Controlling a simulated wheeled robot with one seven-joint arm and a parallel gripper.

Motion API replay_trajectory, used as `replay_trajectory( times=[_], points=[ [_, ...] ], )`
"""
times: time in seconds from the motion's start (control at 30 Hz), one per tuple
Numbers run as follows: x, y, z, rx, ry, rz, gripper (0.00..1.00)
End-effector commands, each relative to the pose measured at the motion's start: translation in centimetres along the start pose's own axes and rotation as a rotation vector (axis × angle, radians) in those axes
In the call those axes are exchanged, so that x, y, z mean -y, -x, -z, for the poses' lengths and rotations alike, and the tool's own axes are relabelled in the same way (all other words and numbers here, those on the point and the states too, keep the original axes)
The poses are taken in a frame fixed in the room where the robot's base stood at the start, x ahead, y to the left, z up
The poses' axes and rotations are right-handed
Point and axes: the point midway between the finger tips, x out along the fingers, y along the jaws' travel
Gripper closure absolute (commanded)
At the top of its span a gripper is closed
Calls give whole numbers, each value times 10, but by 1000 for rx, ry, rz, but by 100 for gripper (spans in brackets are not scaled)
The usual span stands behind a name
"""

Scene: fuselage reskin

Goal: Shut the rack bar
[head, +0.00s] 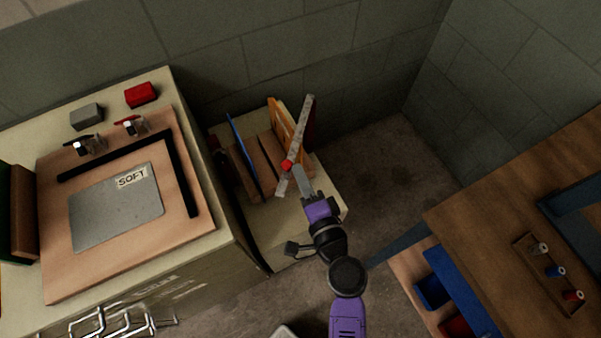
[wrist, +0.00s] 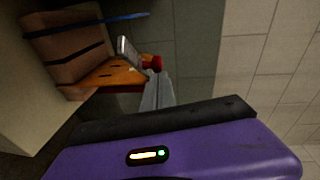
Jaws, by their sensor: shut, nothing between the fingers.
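The rack bar (head: 301,130) is a long grey bar with a red knob (head: 287,165) near its lower end. It slants up and to the right over the right side of the rack (head: 242,172), which holds upright blue, brown and orange panels. In the wrist view the bar's grey end (wrist: 127,52) and the red knob (wrist: 152,63) show just beyond my fingers. My gripper (head: 298,171) is shut and empty, close beside the knob. I cannot tell whether it touches the knob or bar.
A workbench (head: 235,245) with a wooden board and a grey plate marked SOFT stands at the left. A wooden table (head: 500,215) with a tray of small spools and blue bins below is at the right. Grey block walls close off the back. Bare floor (head: 400,165) lies right of the rack.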

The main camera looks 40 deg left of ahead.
Motion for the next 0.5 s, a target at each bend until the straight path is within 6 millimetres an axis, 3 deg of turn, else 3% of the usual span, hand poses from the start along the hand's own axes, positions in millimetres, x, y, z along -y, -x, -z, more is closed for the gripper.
replay_trajectory(
  times=[0.17,0.5],
  points=[
    [0,-2,-3,1,0,0,100],
    [16,-46,-62,3,1,0,100]
  ],
)
